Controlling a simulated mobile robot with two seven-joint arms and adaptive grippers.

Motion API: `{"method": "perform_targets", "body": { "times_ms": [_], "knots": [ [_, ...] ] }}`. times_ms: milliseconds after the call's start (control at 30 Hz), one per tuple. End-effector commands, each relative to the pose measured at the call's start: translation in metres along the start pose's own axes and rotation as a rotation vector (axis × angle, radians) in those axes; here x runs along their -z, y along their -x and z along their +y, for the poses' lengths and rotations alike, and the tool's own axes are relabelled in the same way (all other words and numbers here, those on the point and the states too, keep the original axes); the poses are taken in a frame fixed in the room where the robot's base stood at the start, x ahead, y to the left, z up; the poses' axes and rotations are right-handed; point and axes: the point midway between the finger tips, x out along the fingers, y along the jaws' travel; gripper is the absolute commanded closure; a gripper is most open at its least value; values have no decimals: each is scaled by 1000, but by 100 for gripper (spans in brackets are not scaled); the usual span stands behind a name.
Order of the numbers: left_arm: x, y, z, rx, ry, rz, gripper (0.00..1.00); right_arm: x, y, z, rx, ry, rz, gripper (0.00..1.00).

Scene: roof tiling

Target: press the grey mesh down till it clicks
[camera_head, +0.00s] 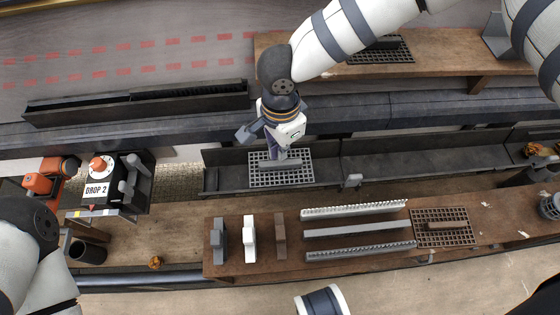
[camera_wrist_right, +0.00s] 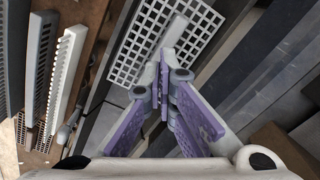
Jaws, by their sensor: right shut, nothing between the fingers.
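The grey mesh (camera_head: 300,178) is a light grid panel with a raised grey bar along its middle. It lies over the dark gutter trough in the middle of the head view. It also shows at the top of the right wrist view (camera_wrist_right: 135,50). My right gripper (camera_head: 279,156), with purple fingers, is shut and empty just over the mesh's bar. In the right wrist view its fingertips (camera_wrist_right: 165,84) appear at the mesh's near edge; I cannot tell whether they touch it. The mesh's seating underneath is hidden. My left gripper is out of view.
A wooden bench (camera_head: 350,262) in front holds grey strips (camera_head: 355,229), small blocks (camera_head: 249,240) and another mesh (camera_head: 443,240). A black box marked DROP 2 (camera_head: 110,190) stands at left. The gutter (camera_head: 420,165) is open to the right of the mesh.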

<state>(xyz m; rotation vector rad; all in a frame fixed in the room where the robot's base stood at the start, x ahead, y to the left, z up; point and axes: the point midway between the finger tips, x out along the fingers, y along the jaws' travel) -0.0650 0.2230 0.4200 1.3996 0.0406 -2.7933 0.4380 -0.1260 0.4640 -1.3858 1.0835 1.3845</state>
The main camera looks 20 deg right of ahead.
Motion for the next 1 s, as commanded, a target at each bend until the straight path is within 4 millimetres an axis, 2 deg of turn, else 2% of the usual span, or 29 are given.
{"method": "perform_targets", "body": {
  "times_ms": [33, 600, 1000],
  "knots": [
    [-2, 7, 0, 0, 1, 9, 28, 0, 10, -1, 3, 0, 1, 100],
    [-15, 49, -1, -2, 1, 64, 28, 0, 68, -1, 3, 2, 2, 100],
    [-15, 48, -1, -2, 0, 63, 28, 0, 67, 0, -1, 1, 0, 100]
  ]
}}
